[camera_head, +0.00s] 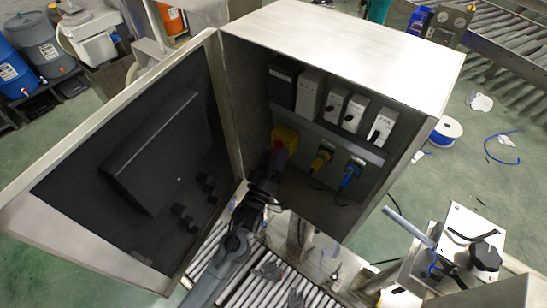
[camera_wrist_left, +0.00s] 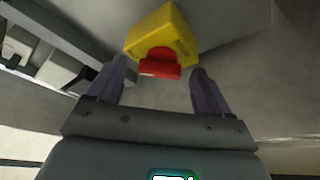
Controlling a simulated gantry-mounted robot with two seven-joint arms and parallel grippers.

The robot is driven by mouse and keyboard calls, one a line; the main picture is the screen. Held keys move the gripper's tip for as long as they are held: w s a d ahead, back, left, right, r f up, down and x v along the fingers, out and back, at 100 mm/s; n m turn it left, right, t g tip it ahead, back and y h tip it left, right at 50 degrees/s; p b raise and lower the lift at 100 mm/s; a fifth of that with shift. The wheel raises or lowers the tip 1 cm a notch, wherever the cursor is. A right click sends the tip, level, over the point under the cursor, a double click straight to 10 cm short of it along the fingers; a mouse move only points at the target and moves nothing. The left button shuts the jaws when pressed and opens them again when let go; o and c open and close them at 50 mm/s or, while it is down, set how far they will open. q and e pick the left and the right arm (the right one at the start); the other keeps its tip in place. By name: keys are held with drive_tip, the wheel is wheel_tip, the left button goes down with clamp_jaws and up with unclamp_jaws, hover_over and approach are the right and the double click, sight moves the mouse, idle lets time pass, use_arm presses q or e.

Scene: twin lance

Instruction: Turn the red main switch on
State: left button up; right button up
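The red main switch is a red knob (camera_wrist_left: 160,69) on a yellow housing (camera_wrist_left: 163,35), mounted inside the open metal cabinet (camera_head: 340,40). In the head view the yellow housing (camera_head: 287,137) is on the cabinet's left inner side, with the red knob partly hidden by my left gripper. My left gripper (camera_wrist_left: 159,75) is open, with its dark fingers apart on either side of the red knob in the wrist view. I cannot tell whether either finger touches it.
The cabinet door (camera_head: 110,165) stands open at the left of my arm. A roller conveyor (camera_head: 265,285) runs underneath. A box with a black knob (camera_head: 486,256) stands at right.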

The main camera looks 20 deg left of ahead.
use_arm(q)
drive_tip(key=shift+s, duration=0.1)
drive_tip(key=b+v, duration=0.2)
drive_tip(key=v, duration=0.8)
drive_tip(key=shift+s, duration=0.3)
